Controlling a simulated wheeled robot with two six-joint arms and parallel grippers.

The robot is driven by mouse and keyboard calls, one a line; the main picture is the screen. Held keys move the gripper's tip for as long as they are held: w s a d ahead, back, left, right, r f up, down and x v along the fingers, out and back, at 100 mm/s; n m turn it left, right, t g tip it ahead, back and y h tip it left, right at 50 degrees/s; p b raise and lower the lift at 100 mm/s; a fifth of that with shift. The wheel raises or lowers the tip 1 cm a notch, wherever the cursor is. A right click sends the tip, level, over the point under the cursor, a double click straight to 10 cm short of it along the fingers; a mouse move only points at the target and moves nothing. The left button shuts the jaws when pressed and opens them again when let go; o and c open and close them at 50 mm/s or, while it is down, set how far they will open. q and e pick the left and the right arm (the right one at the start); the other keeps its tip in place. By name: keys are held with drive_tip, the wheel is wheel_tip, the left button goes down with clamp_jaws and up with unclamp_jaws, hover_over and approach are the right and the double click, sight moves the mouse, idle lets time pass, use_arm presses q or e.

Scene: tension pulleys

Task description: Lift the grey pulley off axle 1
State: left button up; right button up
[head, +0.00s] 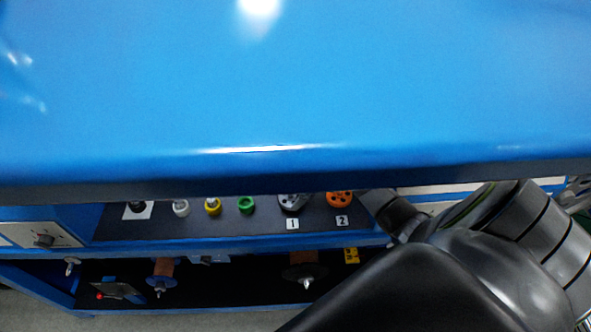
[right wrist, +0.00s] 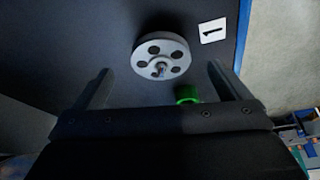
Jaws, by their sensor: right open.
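The grey pulley (head: 292,202) sits on the dark panel above the label 1 (head: 292,224), partly cut off by the blue edge in the head view. In the right wrist view the pulley (right wrist: 160,60) is a grey disc with several dark holes and an axle end at its centre, beside the label 1 (right wrist: 212,31). My right gripper (right wrist: 158,70) is open, with its fingers on either side of the pulley in the picture and apart from it. The gap in depth is hard to tell. My left gripper is not in view.
An orange pulley (head: 340,198) sits above label 2 (head: 342,220), right of the grey one. A green part (head: 246,204), a yellow one (head: 212,206) and a white one (head: 181,208) stand to its left. A large blue cover (head: 290,110) overhangs the panel. A lower shelf holds spools.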

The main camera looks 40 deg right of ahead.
drive_tip(key=b+x, duration=0.2)
drive_tip(key=x, duration=0.2)
drive_tip(key=shift+f, duration=0.15)
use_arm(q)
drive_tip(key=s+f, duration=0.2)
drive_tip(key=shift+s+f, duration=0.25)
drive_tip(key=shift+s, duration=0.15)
use_arm(e)
drive_tip(key=shift+a, duration=0.1)
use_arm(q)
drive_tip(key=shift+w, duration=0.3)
use_arm(e)
drive_tip(key=shift+c, duration=0.3)
drive_tip(key=c, duration=1.1)
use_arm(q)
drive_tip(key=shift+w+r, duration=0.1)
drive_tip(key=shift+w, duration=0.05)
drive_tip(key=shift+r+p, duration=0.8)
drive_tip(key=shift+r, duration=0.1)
use_arm(e)
drive_tip(key=shift+r, duration=1)
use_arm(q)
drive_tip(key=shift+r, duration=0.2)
use_arm(e)
drive_tip(key=shift+r, duration=0.8)
drive_tip(key=shift+r, duration=0.2)
drive_tip(key=shift+r, duration=0.95)
